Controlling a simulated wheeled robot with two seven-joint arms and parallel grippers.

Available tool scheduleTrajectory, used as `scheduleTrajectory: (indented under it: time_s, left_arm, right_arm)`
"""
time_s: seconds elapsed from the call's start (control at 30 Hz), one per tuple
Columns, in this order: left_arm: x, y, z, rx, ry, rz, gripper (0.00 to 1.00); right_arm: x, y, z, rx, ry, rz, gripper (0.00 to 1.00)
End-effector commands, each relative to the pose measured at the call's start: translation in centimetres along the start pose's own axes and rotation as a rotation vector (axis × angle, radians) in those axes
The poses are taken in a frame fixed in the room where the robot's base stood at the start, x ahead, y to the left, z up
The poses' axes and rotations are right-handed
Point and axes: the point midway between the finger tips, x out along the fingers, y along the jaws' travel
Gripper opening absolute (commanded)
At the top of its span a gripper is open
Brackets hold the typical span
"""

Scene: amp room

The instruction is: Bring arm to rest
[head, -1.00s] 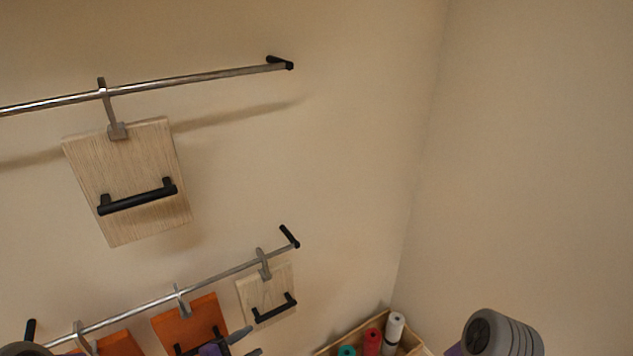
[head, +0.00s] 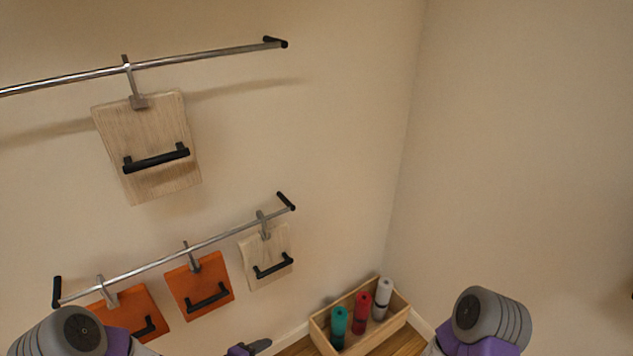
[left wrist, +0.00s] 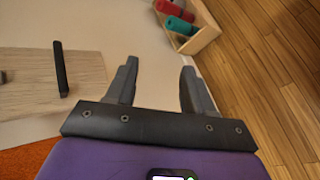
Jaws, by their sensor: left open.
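My left arm comes in from the lower left of the head view. Part of its gripper (head: 258,346) shows at the bottom edge, below the small pale board. In the left wrist view the two dark fingers of my left gripper (left wrist: 158,85) stand wide apart with nothing between them. A pale wooden board with a black handle (left wrist: 62,80) is to the left of the fingers, apart from them. My right arm (head: 490,320) shows at the lower right of the head view; its gripper is out of the picture.
A large pale board (head: 150,125) hangs from the upper rail (head: 200,57). Two orange boards (head: 190,280) and a small pale board (head: 280,242) hang from the lower rail (head: 160,262). A wooden box (head: 378,338) with teal, red and white rolls stands in the corner. The right wall is bare.

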Motion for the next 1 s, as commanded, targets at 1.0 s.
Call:
scheduleTrajectory:
  time_s: [1.0]
  left_arm:
    - [-2.1, -16.0, 9.3, 0.782, -0.368, -0.647, 0.52]
  right_arm:
    - [-2.1, -0.8, 0.1, 0.000, 0.000, 0.000, 0.43]
